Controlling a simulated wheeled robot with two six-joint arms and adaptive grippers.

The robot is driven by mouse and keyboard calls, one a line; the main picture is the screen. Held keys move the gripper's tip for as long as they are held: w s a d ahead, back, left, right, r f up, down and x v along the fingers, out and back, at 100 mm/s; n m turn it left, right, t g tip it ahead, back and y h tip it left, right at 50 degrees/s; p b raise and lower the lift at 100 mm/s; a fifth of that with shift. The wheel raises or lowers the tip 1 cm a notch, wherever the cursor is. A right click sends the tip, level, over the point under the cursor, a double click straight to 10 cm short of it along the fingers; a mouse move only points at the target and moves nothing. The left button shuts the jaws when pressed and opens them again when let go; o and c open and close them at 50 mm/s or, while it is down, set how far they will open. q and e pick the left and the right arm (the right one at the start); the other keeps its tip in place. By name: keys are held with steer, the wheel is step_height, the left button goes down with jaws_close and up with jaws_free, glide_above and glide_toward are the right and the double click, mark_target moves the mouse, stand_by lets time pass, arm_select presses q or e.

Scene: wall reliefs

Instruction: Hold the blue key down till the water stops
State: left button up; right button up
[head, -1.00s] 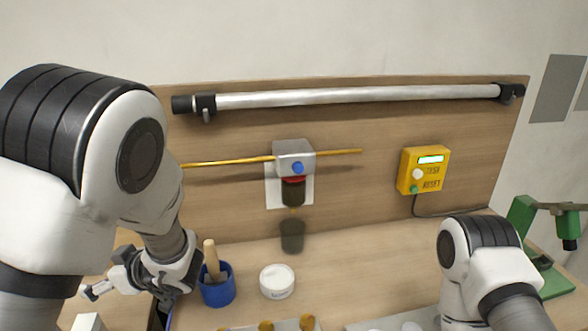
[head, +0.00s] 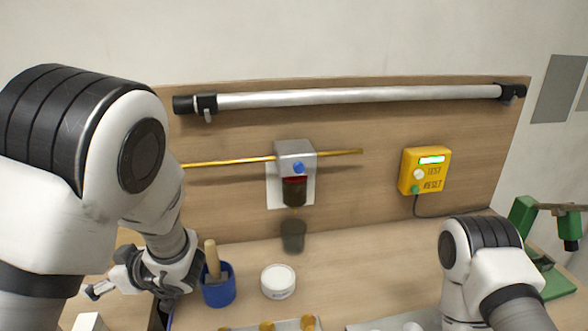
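The blue key (head: 299,167) is a small round knob on the front of a grey box (head: 295,147) on the wooden back panel. A dark brown container (head: 294,191) with a red band hangs under the box. A dark see-through cup (head: 293,236) stands below it, with a faint thin orange streak between them. Whether liquid is flowing is too small to tell. My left gripper (head: 103,277) is at the lower left, well away from the key, touching nothing I can see. Its finger opening is unclear. My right arm shows at the lower right; its gripper is out of view.
A yellow rod (head: 230,162) runs sideways by the box. A blue pot (head: 219,291) with a wooden-handled tool and a white round tub (head: 278,281) stand on the table.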

jaws_close()
stand_by(1.2)
